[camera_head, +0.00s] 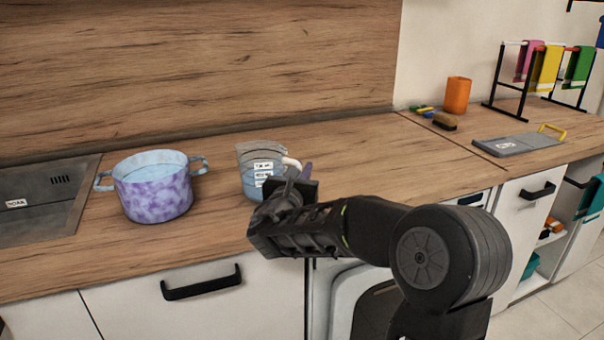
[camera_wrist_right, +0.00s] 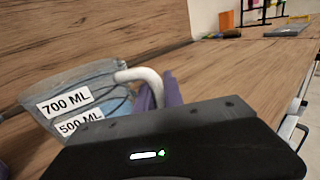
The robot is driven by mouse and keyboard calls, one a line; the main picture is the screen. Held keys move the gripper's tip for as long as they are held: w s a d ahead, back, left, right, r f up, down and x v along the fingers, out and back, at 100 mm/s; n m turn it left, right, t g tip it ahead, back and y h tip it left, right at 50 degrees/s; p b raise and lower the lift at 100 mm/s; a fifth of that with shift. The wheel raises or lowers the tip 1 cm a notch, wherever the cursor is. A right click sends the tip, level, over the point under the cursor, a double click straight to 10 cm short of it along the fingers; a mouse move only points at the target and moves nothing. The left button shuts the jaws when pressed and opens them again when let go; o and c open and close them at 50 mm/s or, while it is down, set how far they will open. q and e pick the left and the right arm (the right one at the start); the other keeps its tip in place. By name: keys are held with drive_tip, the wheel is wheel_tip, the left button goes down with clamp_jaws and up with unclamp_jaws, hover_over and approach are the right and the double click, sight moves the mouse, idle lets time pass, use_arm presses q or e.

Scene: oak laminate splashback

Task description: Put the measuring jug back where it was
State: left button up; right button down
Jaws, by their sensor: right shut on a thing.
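The measuring jug (camera_head: 258,160) is clear with a blue tint and white labels, and stands upright on or just above the wooden worktop, right of the pot. In the right wrist view the jug (camera_wrist_right: 84,82) shows labels "700 ML" and "500 ML" and a white handle at its right. My right gripper (camera_head: 297,178) reaches in from the right and is shut on the jug's handle. Its purple fingers (camera_wrist_right: 160,94) are at the handle in the right wrist view; the grip itself is partly hidden. My left gripper is not in view.
A purple-mottled pot (camera_head: 153,188) with two handles and blue inside stands left of the jug. A sink (camera_head: 40,200) is at the far left. An orange cup (camera_head: 457,95), a brush (camera_head: 445,121) and a grey board (camera_head: 515,143) are at the right. The worktop between is clear.

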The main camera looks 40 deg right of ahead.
drive_tip(key=shift+f, duration=0.1)
drive_tip(key=shift+f, duration=0.1)
drive_tip(key=c, duration=1.5)
unclamp_jaws()
drive_tip(key=shift+o, duration=0.2)
drive_tip(key=shift+s+a, duration=0.15)
drive_tip(key=shift+a, duration=0.1)
drive_tip(key=v, duration=1.1)
drive_tip(key=shift+s+a, duration=0.2)
drive_tip(key=shift+s, duration=0.05)
